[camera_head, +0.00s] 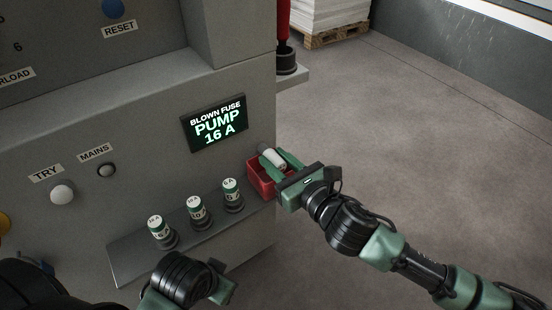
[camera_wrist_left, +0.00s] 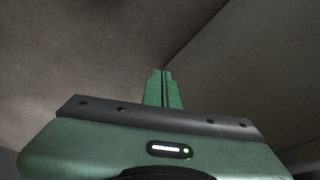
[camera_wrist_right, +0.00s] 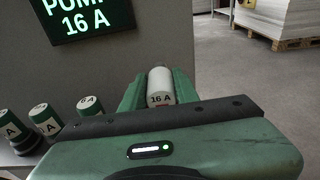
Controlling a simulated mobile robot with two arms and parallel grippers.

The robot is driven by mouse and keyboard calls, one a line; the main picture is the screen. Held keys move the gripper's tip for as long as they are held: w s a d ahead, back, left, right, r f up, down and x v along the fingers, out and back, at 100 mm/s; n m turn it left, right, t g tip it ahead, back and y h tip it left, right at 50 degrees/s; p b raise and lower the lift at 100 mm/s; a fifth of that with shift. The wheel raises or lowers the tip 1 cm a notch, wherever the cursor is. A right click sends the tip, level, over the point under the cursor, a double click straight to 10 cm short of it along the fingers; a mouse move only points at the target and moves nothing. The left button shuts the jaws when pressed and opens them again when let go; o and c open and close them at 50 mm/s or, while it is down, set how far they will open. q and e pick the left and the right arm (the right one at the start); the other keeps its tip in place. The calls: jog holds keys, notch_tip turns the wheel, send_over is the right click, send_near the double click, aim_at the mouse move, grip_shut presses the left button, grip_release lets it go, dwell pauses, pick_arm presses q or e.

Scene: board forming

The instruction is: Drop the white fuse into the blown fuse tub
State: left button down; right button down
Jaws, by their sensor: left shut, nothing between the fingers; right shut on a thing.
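A white fuse (camera_head: 272,158) is held between the fingers of my right gripper (camera_head: 278,162), over the red tub (camera_head: 262,185) at the right end of the panel's shelf. In the right wrist view the white fuse (camera_wrist_right: 160,84) sits between the two green fingers, marked 16 A. In the head view the left arm is at the bottom, apart from the tub.
Several green-and-white fuses stand in holders on the shelf (camera_head: 130,262), the nearest to the tub marked 6 A (camera_head: 232,190). A display (camera_head: 214,123) reads "BLOWN FUSE PUMP 16 A". Open floor lies to the right, with a pallet (camera_head: 338,36) at the back.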

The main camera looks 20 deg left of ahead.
jog(key=c, duration=1)
grip_release()
jog(key=shift+s+d+r, duration=0.1)
jog(key=shift+s+d, duration=0.15)
jog(key=shift+d, duration=0.05)
pick_arm(q)
jog(key=x, duration=0.1)
jog(key=p+x, duration=0.1)
jog(key=x, duration=0.3)
jog(key=shift+s+d+f, duration=0.1)
jog(key=shift+s, duration=0.2)
pick_arm(e)
jog(key=v, duration=0.7)
